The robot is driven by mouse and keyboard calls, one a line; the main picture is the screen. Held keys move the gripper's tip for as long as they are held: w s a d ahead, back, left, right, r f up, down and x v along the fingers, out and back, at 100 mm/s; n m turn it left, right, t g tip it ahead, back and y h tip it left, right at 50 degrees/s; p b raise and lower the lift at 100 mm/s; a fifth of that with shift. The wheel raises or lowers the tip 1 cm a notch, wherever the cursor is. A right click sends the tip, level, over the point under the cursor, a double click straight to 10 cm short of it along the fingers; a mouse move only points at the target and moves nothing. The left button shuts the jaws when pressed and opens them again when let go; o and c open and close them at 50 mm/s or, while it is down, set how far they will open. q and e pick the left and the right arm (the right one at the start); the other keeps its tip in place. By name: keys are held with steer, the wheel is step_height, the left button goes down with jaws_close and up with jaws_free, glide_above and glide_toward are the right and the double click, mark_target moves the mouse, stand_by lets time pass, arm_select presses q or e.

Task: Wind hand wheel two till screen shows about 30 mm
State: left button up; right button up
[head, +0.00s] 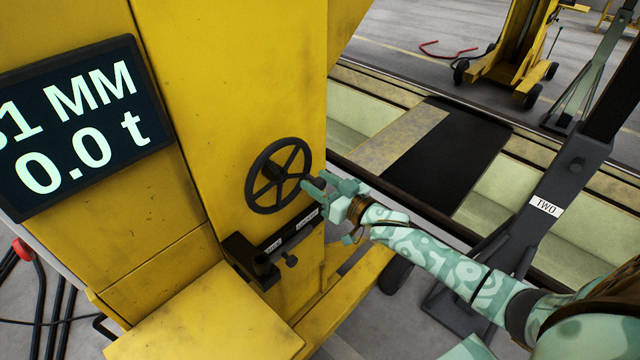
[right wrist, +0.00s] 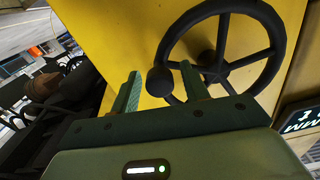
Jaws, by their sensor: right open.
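The black spoked hand wheel (head: 278,175) is on the yellow jack column's face, and it also shows in the right wrist view (right wrist: 222,58). Its dark round knob (right wrist: 160,80) appears between the fingertips of my right gripper (head: 318,186) in the right wrist view. The jaws are open; I cannot tell whether either finger touches the knob. The black screen (head: 88,122) reads "1 MM" and "0.0 t", with an upper-line digit before the 1 cut by the picture edge. My left gripper is not in view.
A black bracket (head: 262,265) with small labels sits below the wheel. A yellow wheeled jack (head: 510,60) stands across the rail pit. A yellow ledge (head: 205,320) juts out at the bottom.

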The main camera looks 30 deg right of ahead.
mark_target(306, 147)
jaws_close()
steer(key=shift+r, duration=0.15)
steer(key=shift+w+d+r+n+p, duration=0.1)
steer(key=shift+d+r+n+p, duration=0.1)
steer(key=shift+r+n+p, duration=0.35)
steer(key=shift+d+r+n+p, duration=0.15)
steer(key=shift+r+n+p, duration=0.25)
steer(key=shift+n+p, duration=0.25)
step_height(306, 147, up, 3)
steer(key=n+p, duration=0.2)
steer(key=n, duration=0.1)
steer(key=shift+d+f+n+p, duration=0.15)
steer(key=shift+f+n+p, duration=0.05)
steer(key=shift+n+p, duration=0.15)
steer(key=r+n+p, duration=0.2)
steer(key=n, duration=0.1)
steer(key=shift+a+r, duration=0.1)
steer(key=shift+a, duration=0.1)
steer(key=shift+a+r+n+p, duration=0.2)
steer(key=shift+r+n+p, duration=0.15)
steer(key=shift+n, duration=0.35)
steer(key=shift+a+r+n+p, duration=0.15)
steer(key=shift+r+n+p, duration=0.2)
steer(key=shift+n, duration=0.3)
